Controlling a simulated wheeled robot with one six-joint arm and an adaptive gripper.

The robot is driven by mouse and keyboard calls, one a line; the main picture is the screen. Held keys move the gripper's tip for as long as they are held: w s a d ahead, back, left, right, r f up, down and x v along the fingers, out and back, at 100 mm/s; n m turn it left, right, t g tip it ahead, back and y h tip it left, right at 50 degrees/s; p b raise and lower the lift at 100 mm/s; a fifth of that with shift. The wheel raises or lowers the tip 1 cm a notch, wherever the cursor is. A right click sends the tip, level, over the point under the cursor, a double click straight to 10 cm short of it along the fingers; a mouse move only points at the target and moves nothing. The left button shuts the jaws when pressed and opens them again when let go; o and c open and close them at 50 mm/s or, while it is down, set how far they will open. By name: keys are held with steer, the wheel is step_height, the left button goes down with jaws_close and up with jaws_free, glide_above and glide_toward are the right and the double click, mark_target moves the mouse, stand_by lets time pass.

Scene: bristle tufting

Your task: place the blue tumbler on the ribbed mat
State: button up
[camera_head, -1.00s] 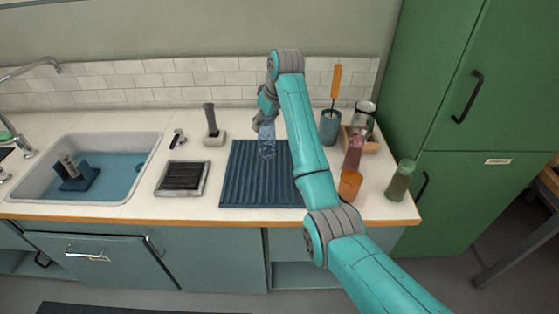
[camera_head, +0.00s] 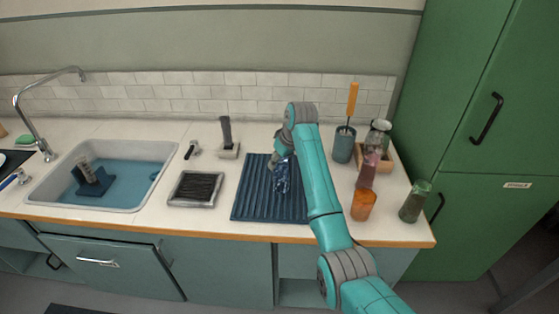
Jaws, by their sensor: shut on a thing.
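The blue tumbler (camera_head: 283,180), clear and patterned, is upright or nearly so, over the right middle part of the dark blue ribbed mat (camera_head: 256,200). Its lower end appears close to the mat; I cannot tell whether it touches. My gripper (camera_head: 284,158) is at the tumbler's upper part and shut on it. The fingers are small and partly hidden by my own wrist and arm, which also cover the mat's right edge.
Right of my arm stand an orange cup (camera_head: 363,205), a green tumbler (camera_head: 415,202), a pink glass (camera_head: 367,171) and a holder with an orange-handled brush (camera_head: 344,146). A framed black brush pad (camera_head: 196,189) and the sink (camera_head: 132,205) lie left. The mat's left part is clear.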

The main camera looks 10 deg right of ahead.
steer(key=shift+f, duration=0.1)
steer(key=o, duration=1.1)
steer(key=v, duration=1.2)
